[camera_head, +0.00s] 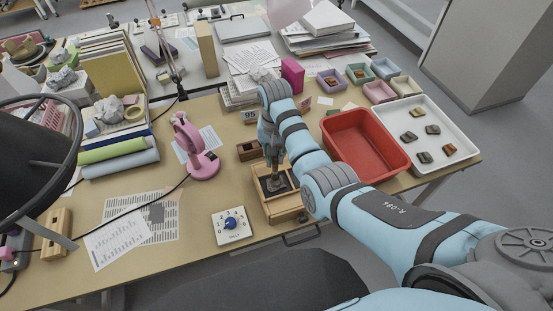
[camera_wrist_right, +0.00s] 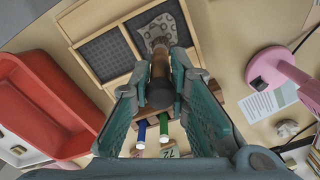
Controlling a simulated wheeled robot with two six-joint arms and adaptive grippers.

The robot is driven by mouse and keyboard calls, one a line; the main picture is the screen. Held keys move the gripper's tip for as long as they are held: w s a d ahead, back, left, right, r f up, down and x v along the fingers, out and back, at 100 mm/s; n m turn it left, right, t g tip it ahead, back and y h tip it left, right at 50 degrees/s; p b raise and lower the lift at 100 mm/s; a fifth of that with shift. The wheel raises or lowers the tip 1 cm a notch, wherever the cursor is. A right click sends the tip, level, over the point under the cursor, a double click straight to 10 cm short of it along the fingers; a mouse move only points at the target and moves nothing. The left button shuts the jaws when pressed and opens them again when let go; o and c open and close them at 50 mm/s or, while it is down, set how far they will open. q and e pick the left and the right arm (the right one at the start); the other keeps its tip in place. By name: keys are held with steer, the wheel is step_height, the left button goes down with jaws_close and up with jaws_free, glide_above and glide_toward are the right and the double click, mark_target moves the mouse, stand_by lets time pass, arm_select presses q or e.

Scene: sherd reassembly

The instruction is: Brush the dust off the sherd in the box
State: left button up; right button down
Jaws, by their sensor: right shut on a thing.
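The wooden box (camera_head: 259,197) stands on the table below my right gripper (camera_head: 268,147). The right wrist view shows its light wooden rim (camera_wrist_right: 82,38) and two dark-lined compartments. A grey, speckled sherd (camera_wrist_right: 146,27) lies in one compartment; its bare patches and pale marks are partly hidden by the brush. My left gripper is not in view.
A red tub (camera_head: 365,145) and a white tray (camera_head: 432,112) with several sherds stand right of the box. A pink lamp (camera_head: 203,165) and a dial box (camera_head: 231,225) stand left of it. A small wooden holder (camera_head: 249,151) is just behind. Papers lie front left.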

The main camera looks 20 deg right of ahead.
steer(key=shift+w, duration=0.15)
steer(key=shift+r, duration=0.3)
step_height(320, 180, up, 5)
steer(key=shift+f+p, duration=0.15)
steer(key=shift+p, duration=0.75)
steer(key=shift+r, duration=0.45)
steer(key=shift+r, duration=1.5)
steer(key=shift+f, duration=0.15)
